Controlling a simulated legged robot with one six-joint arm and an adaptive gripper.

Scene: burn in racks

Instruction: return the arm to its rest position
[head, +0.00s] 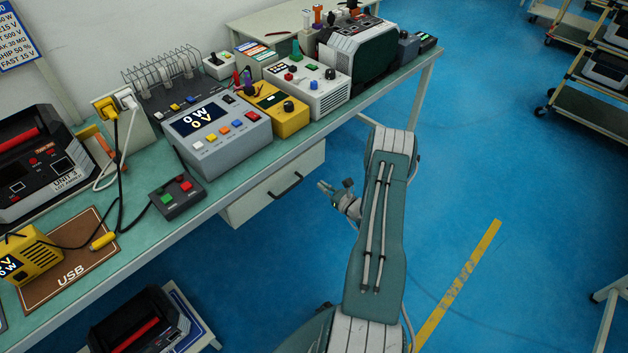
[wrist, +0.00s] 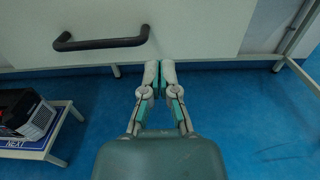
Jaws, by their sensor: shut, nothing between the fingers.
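My arm stretches up from the bottom of the head view, right of the workbench, with its forearm folded back down. My gripper (head: 326,188) hangs beside the bench, in front of the drawer cabinet, apart from it. In the wrist view my gripper (wrist: 160,66) has its two fingertips together, with nothing between them. It points at the white drawer front (wrist: 200,30), below and right of the black drawer handle (wrist: 102,40).
The green-topped workbench (head: 230,190) carries a power meter (head: 215,135), a yellow device (head: 275,110) and several other instruments. A low stand (head: 195,318) with a black unit is at bottom left. Shelf carts (head: 590,110) stand at upper right.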

